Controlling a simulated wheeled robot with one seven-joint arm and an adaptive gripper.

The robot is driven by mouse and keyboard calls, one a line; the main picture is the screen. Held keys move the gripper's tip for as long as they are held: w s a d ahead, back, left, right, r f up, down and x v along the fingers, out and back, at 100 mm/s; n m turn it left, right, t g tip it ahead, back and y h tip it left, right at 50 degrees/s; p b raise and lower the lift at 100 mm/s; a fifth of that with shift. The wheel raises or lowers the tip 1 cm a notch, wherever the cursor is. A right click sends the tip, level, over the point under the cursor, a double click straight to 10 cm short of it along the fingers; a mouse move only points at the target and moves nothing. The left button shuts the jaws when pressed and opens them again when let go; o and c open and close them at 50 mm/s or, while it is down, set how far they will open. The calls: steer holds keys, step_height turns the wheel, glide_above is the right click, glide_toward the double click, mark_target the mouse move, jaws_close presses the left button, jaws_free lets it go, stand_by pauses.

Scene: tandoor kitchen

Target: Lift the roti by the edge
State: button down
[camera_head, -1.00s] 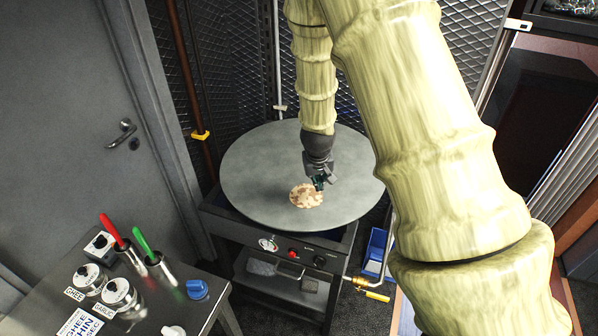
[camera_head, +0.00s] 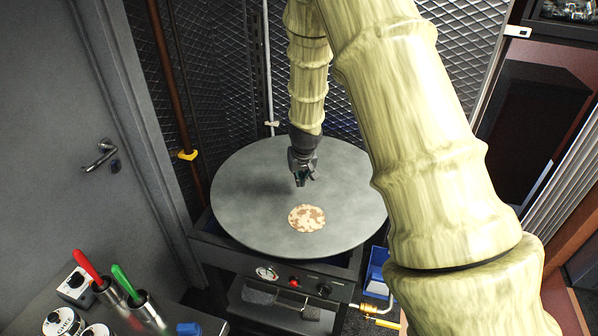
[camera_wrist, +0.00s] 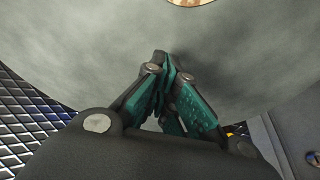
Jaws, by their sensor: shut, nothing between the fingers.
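The roti (camera_head: 307,218) lies flat on the round grey griddle plate (camera_head: 240,200), toward its front edge. It is pale with brown patches. My gripper (camera_head: 301,183) is above the plate, behind the roti in the head view and apart from it. In the wrist view my gripper (camera_wrist: 165,85) has its teal-padded fingers shut with nothing between them. Only a sliver of the roti (camera_wrist: 190,2) shows at the top edge of the wrist view.
The griddle stands on a dark frame with knobs. A side table at the lower left holds a red-handled tool (camera_head: 87,265), a green-handled tool (camera_head: 125,280) and labelled jars (camera_head: 62,322). Mesh panels stand behind the plate. A blue bin (camera_head: 377,270) is at right. Most of the plate is bare.

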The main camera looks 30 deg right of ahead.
mark_target(300, 199)
steer(key=p+x, duration=0.1)
steer(key=x, duration=0.4)
steer(key=shift+f, duration=0.1)
steer(key=shift+s+a+p, duration=0.25)
steer(key=shift+s+p, duration=0.1)
steer(key=shift+s, duration=0.25)
steer(key=shift+s+a+p, duration=0.25)
steer(key=shift+s+p, duration=0.1)
steer(key=shift+s, duration=0.25)
steer(key=shift+s+a, duration=0.25)
steer(key=shift+s, duration=0.35)
steer(key=shift+s, duration=0.1)
